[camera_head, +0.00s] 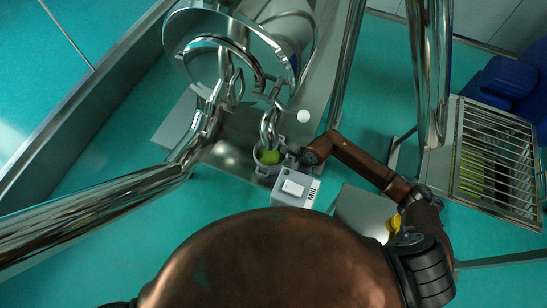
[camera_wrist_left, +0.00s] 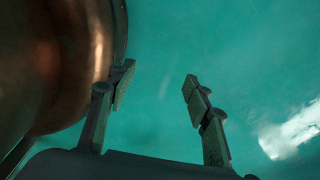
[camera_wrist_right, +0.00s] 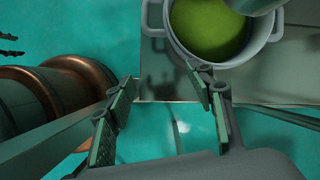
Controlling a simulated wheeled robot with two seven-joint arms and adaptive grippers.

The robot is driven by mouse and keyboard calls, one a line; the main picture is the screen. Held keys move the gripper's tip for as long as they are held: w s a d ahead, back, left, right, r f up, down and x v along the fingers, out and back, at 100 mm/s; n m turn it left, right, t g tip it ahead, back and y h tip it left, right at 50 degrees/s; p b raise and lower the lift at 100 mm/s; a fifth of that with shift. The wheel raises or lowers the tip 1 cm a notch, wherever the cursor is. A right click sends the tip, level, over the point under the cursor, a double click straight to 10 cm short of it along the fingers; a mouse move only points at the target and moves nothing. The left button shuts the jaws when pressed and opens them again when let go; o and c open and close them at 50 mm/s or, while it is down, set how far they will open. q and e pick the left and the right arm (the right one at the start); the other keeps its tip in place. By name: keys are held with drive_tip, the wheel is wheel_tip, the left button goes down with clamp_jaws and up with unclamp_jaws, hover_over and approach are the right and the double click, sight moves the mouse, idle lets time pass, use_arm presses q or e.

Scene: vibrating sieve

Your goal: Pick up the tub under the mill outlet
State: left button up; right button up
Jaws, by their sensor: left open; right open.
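The tub (camera_head: 261,167) is a small grey pot holding green material. It sits on a metal base below the curved mill outlet pipe (camera_head: 269,128). In the right wrist view the tub (camera_wrist_right: 174,44) shows at the top, with a loop handle on each side, and the outlet end (camera_wrist_right: 253,5) hangs over its right part. My right gripper (camera_head: 293,156) is at the tub's right side in the head view. In the right wrist view its spread fingers (camera_wrist_right: 163,97) are empty, short of the tub. My left gripper (camera_wrist_left: 156,88) is open and empty over green floor, outside the head view.
A grey box labelled Mill (camera_head: 294,187) stands close in front of the tub. A thick shiny pipe (camera_head: 95,212) runs in from the left. A slatted metal grate (camera_head: 495,155) and blue containers (camera_head: 508,78) are at the right. Green floor is open at left.

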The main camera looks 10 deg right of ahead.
drive_tip(key=shift+w+a+f+b, duration=0.15)
drive_tip(key=shift+w+a+f, duration=0.6)
drive_tip(key=shift+a, duration=0.4)
drive_tip(key=shift+w+a+f+b, duration=0.15)
drive_tip(key=shift+w+a+f, duration=0.35)
drive_tip(key=shift+a+f, duration=0.45)
drive_tip(key=shift+w+a+f+b, duration=0.15)
drive_tip(key=shift+w+a+f, duration=0.5)
drive_tip(key=shift+a, duration=0.65)
drive_tip(key=shift+c, duration=0.3)
clamp_jaws()
drive_tip(key=shift+r, duration=0.1)
